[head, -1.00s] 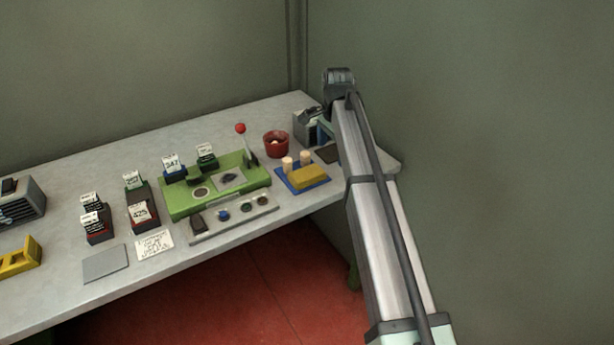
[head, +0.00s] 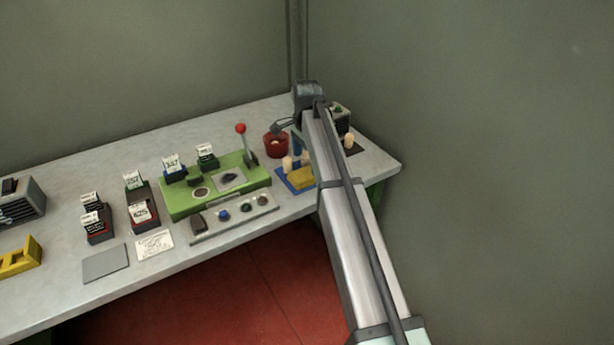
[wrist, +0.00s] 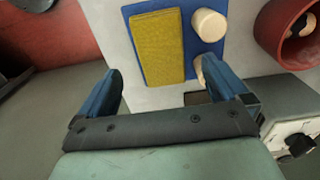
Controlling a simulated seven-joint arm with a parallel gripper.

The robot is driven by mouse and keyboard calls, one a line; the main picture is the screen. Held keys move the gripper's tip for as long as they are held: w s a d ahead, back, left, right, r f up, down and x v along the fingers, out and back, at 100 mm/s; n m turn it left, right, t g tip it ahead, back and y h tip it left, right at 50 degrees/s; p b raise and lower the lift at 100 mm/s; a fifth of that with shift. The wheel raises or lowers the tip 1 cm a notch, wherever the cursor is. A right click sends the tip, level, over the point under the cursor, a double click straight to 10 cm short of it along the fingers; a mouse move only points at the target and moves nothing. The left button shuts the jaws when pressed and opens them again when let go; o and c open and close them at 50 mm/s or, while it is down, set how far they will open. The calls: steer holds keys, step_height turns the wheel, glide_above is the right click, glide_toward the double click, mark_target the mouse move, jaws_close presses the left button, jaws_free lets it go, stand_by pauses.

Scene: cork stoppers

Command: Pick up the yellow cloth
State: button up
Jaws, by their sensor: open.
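The yellow cloth (wrist: 158,47) is a flat folded rectangle lying on a blue mat (wrist: 193,50) in the wrist view. In the head view the cloth (head: 301,178) is partly hidden behind my arm. My gripper (wrist: 180,88) is open and empty, with its two blue fingers apart. In the wrist view the cloth lies ahead of the fingers, between their lines, and nothing is held. In the head view part of a blue finger (head: 296,142) shows above the mat.
Cork stoppers (wrist: 208,25) stand beside the cloth on the mat. A red pot (head: 276,145) stands behind. A green tray (head: 215,187) with a red-knobbed lever (head: 241,129) is to the left. A grey box (wrist: 280,105) is near my right finger.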

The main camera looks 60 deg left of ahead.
mark_target(307, 173)
steer(key=shift+w+a+f, duration=0.1)
steer(key=shift+w+f, duration=0.05)
steer(key=shift+f, duration=2.6)
steer(key=shift+c, duration=0.3)
steer(key=c, duration=1)
